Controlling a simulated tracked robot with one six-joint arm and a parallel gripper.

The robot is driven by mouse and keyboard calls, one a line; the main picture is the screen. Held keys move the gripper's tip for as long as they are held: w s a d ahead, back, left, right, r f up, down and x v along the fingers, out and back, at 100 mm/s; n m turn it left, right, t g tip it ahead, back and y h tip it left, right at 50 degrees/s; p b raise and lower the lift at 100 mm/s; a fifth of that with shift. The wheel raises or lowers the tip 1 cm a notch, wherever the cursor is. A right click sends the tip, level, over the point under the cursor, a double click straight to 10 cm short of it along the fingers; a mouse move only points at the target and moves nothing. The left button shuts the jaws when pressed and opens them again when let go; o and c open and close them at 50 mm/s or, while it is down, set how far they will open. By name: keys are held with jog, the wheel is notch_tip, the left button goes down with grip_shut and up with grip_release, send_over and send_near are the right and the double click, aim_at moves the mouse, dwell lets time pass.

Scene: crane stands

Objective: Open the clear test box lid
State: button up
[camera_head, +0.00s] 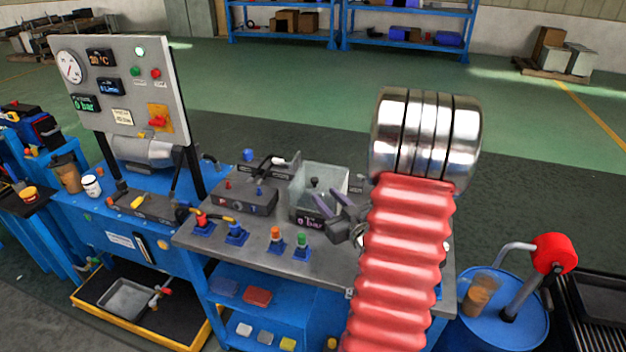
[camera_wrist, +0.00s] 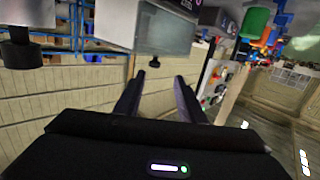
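The clear test box (camera_head: 300,179) stands on the grey bench top, with a small black knob (camera_head: 314,182) on its lid. The lid appears shut. In the wrist view the clear box (camera_wrist: 165,32) is ahead of the fingers, and the black knob (camera_wrist: 154,62) sticks out from it. My gripper (camera_head: 332,200) is open and empty at the right front of the box. Its fingertips also show in the wrist view (camera_wrist: 156,80), apart, with the knob just beyond the gap. I cannot tell whether a finger touches the box.
A dark grey unit (camera_head: 246,197) stands left of the box. Blue-based fittings with orange (camera_head: 276,234) and green (camera_head: 303,240) caps stand in front. A "0 bar" display (camera_head: 311,222) is at the box's front. A blue drum (camera_head: 505,330) with a red-capped pipe is at right.

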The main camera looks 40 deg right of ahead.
aim_at(317, 181)
jog(key=shift+s+d+f+m+t, duration=0.15)
jog(key=shift+s+d+t, duration=0.05)
jog(key=shift+s, duration=0.3)
jog(key=shift+s+d+f+m+t, duration=0.1)
jog(key=shift+s+d+m+t, duration=0.1)
jog(key=shift+s, duration=0.3)
jog(key=x, duration=1.2)
jog(key=shift+d, duration=0.1)
grip_shut()
